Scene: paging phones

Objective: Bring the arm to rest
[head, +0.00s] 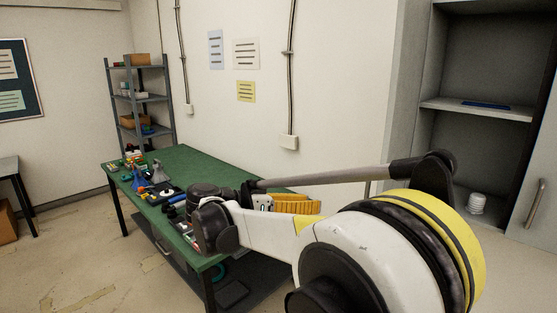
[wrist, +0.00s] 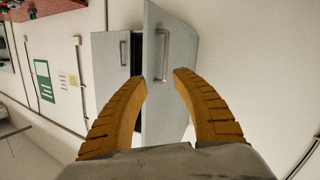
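My arm stretches across the front of the head view, over the right part of a green-topped workbench (head: 190,165). My gripper (head: 318,206) shows there as ribbed orange fingers, partly hidden behind the arm. In the wrist view my gripper (wrist: 160,74) has its two orange fingers spread apart, with nothing held between them. Beyond the fingertips in that view is a grey cabinet (wrist: 107,70) with a door (wrist: 168,60) standing ajar.
Several small tools and parts lie on the bench's left half. A grey shelf rack (head: 140,98) stands behind it in the corner. At right is an open cupboard (head: 470,108) holding a blue flat item (head: 486,105) and a white ribbed object (head: 477,203). Floor at left is mostly clear.

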